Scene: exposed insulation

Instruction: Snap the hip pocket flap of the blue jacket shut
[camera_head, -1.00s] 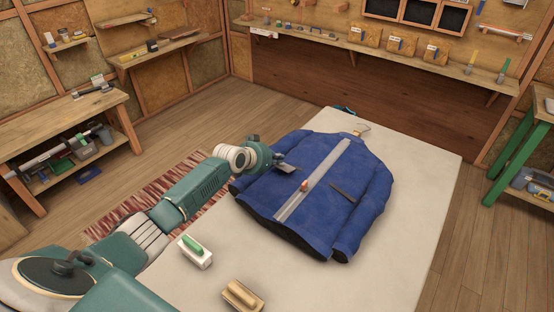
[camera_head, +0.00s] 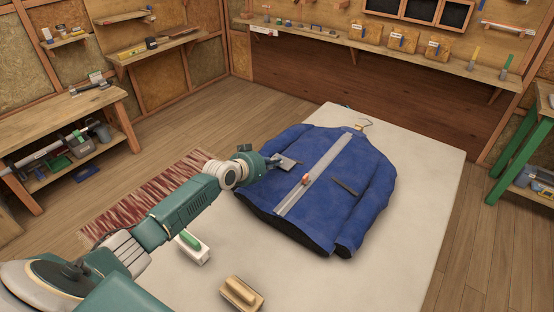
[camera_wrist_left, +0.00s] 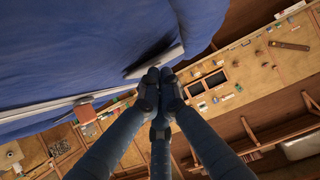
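The blue jacket (camera_head: 330,215) lies on the pale table with a grey zip band (camera_head: 320,180) down its front. A small grey flap (camera_head: 288,164) is on its left half in the picture, beside my left gripper (camera_head: 274,159). A dark narrow strip (camera_head: 345,186) marks the other half. In the left wrist view, my left gripper's fingertips (camera_wrist_left: 158,76) are together at a grey edge with a dark gap above it, against the blue cloth (camera_wrist_left: 80,45). I cannot tell whether cloth is between the tips. My right gripper is not in view.
A green-handled brush (camera_head: 191,246) and a wooden-handled block (camera_head: 241,293) lie on the pale table (camera_head: 420,210) near its front left. A red-orange piece (camera_head: 305,180) sits on the zip band. The table's right side is clear.

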